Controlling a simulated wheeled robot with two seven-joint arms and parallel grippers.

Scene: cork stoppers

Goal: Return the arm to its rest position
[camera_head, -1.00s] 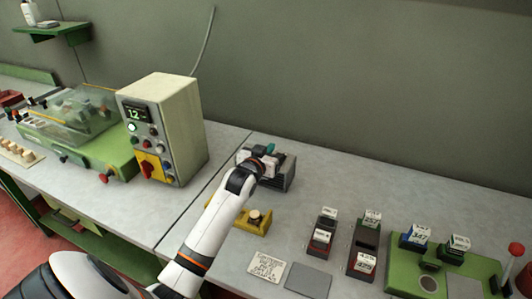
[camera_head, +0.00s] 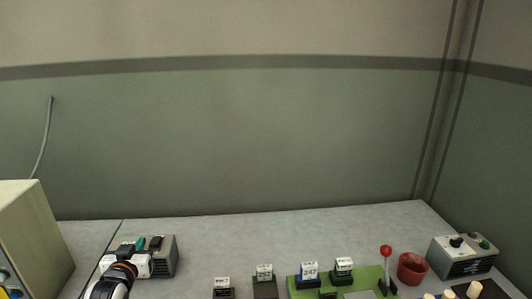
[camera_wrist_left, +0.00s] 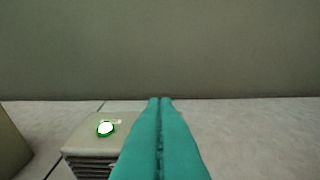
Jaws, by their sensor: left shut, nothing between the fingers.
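My left arm comes in at the lower left of the head view. My left gripper (camera_head: 140,243) has teal fingers and shows in front of a grey vented box (camera_head: 166,262) on the bench. In the left wrist view, the two teal fingers (camera_wrist_left: 160,102) lie pressed together with nothing between them. The grey box (camera_wrist_left: 92,138) is left of the fingers there, with a lit white button (camera_wrist_left: 105,129) ringed in green on top. I cannot tell the exact gap between the fingers and the box. My right gripper is not in view.
A cream control cabinet (camera_head: 30,235) stands at the far left. To the right are small labelled blocks (camera_head: 264,272), a green board (camera_head: 372,276), a red cup (camera_head: 411,268) and a grey control box (camera_head: 463,257). The back of the bench (camera_head: 290,235) is clear.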

